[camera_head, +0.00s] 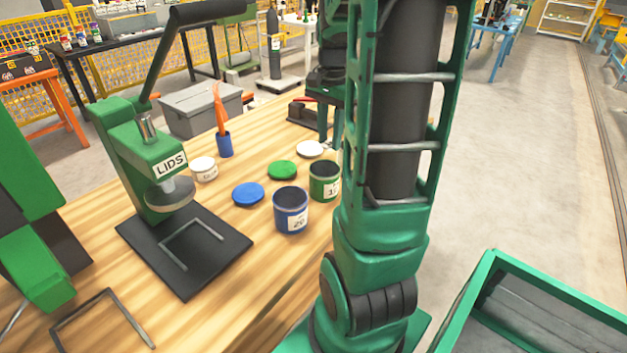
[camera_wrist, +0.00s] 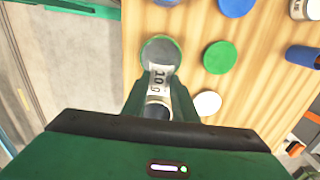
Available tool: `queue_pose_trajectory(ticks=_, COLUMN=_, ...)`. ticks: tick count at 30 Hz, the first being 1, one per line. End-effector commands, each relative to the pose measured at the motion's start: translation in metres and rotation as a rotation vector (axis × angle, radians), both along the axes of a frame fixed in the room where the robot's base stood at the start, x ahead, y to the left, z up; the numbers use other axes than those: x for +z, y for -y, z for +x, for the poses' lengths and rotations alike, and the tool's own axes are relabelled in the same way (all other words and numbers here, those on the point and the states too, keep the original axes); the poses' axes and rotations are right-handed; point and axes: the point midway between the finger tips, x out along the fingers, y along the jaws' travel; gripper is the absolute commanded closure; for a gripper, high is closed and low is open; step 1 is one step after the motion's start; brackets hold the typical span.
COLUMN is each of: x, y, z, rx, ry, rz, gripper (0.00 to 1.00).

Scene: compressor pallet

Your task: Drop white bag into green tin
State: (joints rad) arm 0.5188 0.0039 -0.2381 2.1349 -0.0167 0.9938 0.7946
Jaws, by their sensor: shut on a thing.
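The green tin (camera_head: 318,188) stands upright and open at the bench's right edge, with a white label marked 10; it also shows in the wrist view (camera_wrist: 160,74), just beyond my fingers. My gripper (camera_wrist: 158,103) is shut on a small pale thing with a dark end, which I take to be the white bag (camera_wrist: 158,101). It is held near the labelled side of the tin in the wrist picture. The gap in height between them cannot be told.
A blue tin (camera_head: 291,213) stands close to the green tin. Blue (camera_head: 248,194), green (camera_head: 283,170) and white (camera_head: 310,149) lids lie flat nearby. A white tin (camera_head: 204,168), a blue cup (camera_head: 225,145) and a green lid press (camera_head: 150,170) stand further left.

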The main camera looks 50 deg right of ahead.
Motion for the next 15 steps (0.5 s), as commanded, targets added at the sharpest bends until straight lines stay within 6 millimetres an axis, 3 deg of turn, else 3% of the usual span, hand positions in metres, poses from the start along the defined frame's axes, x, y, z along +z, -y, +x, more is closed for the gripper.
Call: queue_pose_trajectory(ticks=15, x=-0.049, y=0.004, z=-0.003, rx=-0.008, ry=-0.002, rz=0.001, gripper=0.95)
